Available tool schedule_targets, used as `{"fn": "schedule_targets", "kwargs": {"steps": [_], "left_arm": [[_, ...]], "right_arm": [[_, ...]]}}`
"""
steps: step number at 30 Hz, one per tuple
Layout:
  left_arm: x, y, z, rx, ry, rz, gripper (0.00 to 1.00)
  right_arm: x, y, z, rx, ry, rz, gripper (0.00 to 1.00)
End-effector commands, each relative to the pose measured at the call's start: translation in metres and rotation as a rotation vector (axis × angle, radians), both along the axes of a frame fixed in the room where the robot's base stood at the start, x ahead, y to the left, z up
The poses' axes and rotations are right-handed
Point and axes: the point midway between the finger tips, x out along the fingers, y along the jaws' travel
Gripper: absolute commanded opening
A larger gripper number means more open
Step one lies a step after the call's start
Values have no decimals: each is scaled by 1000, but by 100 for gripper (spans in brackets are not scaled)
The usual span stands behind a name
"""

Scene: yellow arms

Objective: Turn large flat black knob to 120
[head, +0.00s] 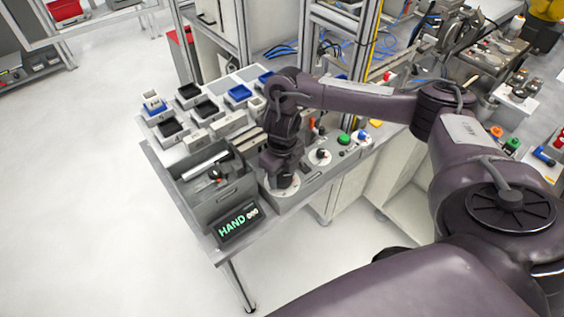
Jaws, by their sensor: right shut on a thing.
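My right arm reaches in from the right. Its gripper (283,180) points down onto a round white dial (292,190) on the grey control panel (310,185). The gripper is shut on the large flat black knob at the centre of this dial. The gripper hides nearly all of the knob, so its pointing angle cannot be read. The dial's scale marks are too small to read. My left gripper is not in view.
A black display (238,226) with green letters "HAND" stands at the table's front corner. Beside the dial are a smaller dial with a black knob (321,155) and a green button (344,139). Several small bins (203,110) stand behind. The floor at left is clear.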

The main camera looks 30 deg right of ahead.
Motion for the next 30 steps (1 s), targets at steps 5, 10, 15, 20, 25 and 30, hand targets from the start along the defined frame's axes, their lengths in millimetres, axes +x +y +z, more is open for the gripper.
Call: {"fn": "schedule_targets", "kwargs": {"steps": [5, 10, 15, 20, 25, 30], "left_arm": [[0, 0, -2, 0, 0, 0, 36], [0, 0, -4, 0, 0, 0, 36], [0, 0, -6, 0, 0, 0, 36], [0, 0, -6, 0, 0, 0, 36], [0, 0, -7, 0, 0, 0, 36], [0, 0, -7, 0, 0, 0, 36]], "right_arm": [[4, -1, 3, 0, -11, 161, 27], [4, -1, 3, -1, -11, 298, 27], [3, 0, 3, -1, -11, 405, 27], [4, 0, 3, -1, -11, 475, 27], [4, 0, 4, -1, -12, 516, 27], [4, 0, 4, -1, -12, 531, 27]]}}
